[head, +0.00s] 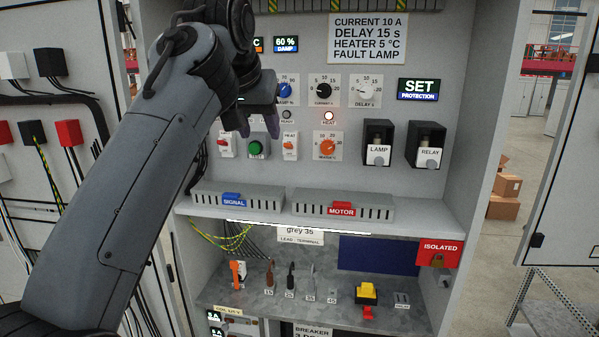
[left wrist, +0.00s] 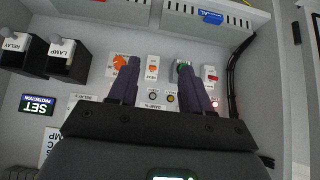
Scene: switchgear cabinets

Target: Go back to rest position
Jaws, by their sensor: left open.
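My left arm comes in from the left in the head view. Its gripper (head: 258,127) is in front of the upper control panel, near the green button (head: 257,148) and below the blue knob (head: 284,90). In the left wrist view the two dark fingers of the gripper (left wrist: 157,75) are apart with nothing between them. That view shows the panel upside down, with the orange heater knob (left wrist: 120,62) beside one finger and the green button (left wrist: 183,68) partly behind the other. My right gripper is not in view.
LAMP (head: 378,154) and RELAY (head: 429,158) blocks stick out of the panel at right. A ledge with SIGNAL (head: 234,200) and MOTOR (head: 342,209) labels runs below. An open cabinet door (head: 569,150) is at far right.

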